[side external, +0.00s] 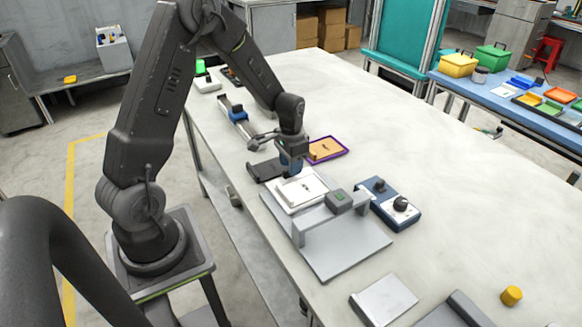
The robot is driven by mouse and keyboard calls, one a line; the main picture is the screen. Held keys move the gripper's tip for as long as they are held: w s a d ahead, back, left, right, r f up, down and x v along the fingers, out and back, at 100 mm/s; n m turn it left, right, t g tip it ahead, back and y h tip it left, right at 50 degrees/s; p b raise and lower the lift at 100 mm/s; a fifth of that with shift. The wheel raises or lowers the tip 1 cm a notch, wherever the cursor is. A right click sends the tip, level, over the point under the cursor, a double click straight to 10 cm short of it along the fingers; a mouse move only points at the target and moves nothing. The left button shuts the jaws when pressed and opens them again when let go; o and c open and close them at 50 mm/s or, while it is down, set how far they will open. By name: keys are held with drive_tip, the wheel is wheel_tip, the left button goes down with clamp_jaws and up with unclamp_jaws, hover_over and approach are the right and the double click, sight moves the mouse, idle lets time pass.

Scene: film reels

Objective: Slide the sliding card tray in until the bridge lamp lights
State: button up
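The sliding card tray (318,183) is a pale, flat tray with a white card-like sheet on it. The bridge spans the plate. A dark box with a small dull green face, seemingly the bridge lamp (339,197), sits on top; it does not look brightly lit. My gripper (291,170) points down at the tray's far edge. Its fingertips are small and partly hidden, so contact and opening cannot be told.
A blue control box (388,203) with dark knobs stands right of the bridge. A black piece (266,170) and a purple-rimmed tray (326,150) lie near my gripper. A grey plate (383,299) and yellow cylinder (511,295) are in front.

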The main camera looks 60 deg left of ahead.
drive_tip(key=shift+f, duration=0.7)
drive_tip(key=shift+c, duration=0.3)
clamp_jaws()
